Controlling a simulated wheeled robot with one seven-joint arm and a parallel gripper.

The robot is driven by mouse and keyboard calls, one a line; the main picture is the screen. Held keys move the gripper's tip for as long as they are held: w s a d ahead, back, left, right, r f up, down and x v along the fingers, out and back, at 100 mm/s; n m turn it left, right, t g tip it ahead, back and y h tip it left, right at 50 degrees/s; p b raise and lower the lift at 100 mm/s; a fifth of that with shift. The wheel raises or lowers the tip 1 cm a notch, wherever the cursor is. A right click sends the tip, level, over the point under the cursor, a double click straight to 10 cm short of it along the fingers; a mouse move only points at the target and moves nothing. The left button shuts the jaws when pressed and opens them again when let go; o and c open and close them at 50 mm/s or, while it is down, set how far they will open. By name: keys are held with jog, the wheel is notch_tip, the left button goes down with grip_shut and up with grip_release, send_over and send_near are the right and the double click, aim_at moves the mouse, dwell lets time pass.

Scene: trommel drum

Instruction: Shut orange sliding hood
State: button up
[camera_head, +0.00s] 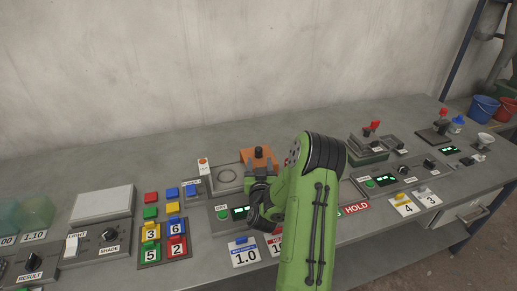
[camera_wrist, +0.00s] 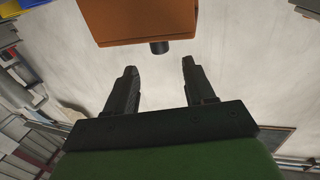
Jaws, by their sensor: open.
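The orange sliding hood (camera_head: 250,156) stands on a grey unit on the bench, partly hidden behind my gripper. A dark knob (camera_head: 258,151) sticks up by it. In the wrist view the orange hood (camera_wrist: 138,18) fills the top middle, with the black knob (camera_wrist: 159,47) at its lower edge. My gripper (camera_wrist: 158,66) is open and empty, its two fingers apart and pointing toward the hood. The knob lies beyond the fingertips, roughly in line with the gap, without clear contact. In the head view my gripper (camera_head: 262,178) is just in front of the hood.
A plate with a ring mark (camera_head: 227,177) lies left of the hood, beside a white box with an orange button (camera_head: 203,165). Coloured blocks and numbered tiles (camera_head: 163,242) sit further left. Red-handled devices (camera_head: 372,129) stand to the right. A concrete wall rises behind the bench.

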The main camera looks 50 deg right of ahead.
aim_at(259, 151)
jog(key=p+x, duration=0.1)
jog(key=x, duration=0.7)
jog(key=shift+w+d, duration=0.1)
grip_shut()
